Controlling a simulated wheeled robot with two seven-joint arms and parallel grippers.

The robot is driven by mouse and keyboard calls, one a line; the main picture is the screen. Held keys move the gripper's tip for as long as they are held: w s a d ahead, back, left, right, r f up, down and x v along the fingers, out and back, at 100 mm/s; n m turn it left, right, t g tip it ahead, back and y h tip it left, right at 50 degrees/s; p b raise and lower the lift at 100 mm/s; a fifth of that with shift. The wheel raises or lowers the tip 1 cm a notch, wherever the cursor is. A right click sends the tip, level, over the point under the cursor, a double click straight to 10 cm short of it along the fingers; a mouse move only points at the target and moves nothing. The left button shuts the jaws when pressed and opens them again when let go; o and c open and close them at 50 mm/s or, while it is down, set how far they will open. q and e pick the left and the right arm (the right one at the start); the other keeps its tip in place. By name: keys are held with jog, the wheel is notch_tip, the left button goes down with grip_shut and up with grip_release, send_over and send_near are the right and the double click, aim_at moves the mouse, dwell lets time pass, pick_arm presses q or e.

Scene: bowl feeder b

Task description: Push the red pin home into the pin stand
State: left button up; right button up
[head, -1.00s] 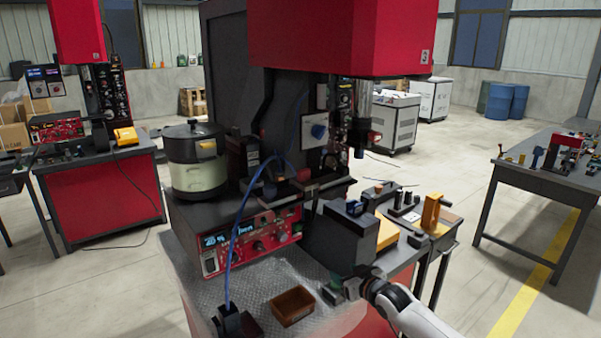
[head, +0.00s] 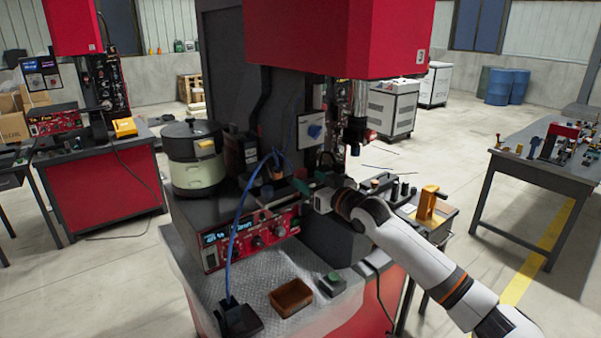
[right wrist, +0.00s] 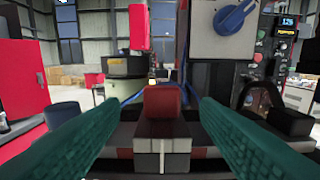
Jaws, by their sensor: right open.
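In the right wrist view the red pin (right wrist: 162,98) shows as a short, blunt red block in the middle of the picture. It sits at the top of a grey block, which looks like the pin stand (right wrist: 162,142). I cannot tell how deep the pin sits. My right gripper (right wrist: 161,102) has its two teal fingers wide apart, one on each side of the pin, with a clear gap to both. In the head view my right gripper (head: 305,188) is over the machine's upper deck, where the pin is hard to make out. My left gripper is out of view.
A rice-cooker-like pot (head: 196,160) stands at the left of the deck. A blue cable (head: 237,225) arcs over the red control panel (head: 255,240). A brown tray (head: 291,297) lies on the lower metal top. The red machine head (head: 335,40) overhangs behind.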

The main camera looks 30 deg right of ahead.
aim_at(302, 171)
jog(key=w+p, duration=0.2)
jog(key=w, duration=0.2)
jog(key=shift+w+a+r+p, duration=0.1)
jog(key=shift+r+p, duration=0.15)
jog(key=shift+p, duration=0.15)
jog(key=shift+w+f, duration=0.15)
jog(key=shift+w, duration=0.3)
jog(key=shift+s, duration=0.1)
jog(key=shift+c, duration=1)
jog(key=c, duration=1)
jog(key=shift+o, duration=0.2)
jog(key=shift+r, duration=0.45)
notch_tip(302, 171, up, 9)
jog(key=b, duration=0.3)
jog(key=shift+r+b, duration=0.1)
jog(key=shift+b, duration=0.25)
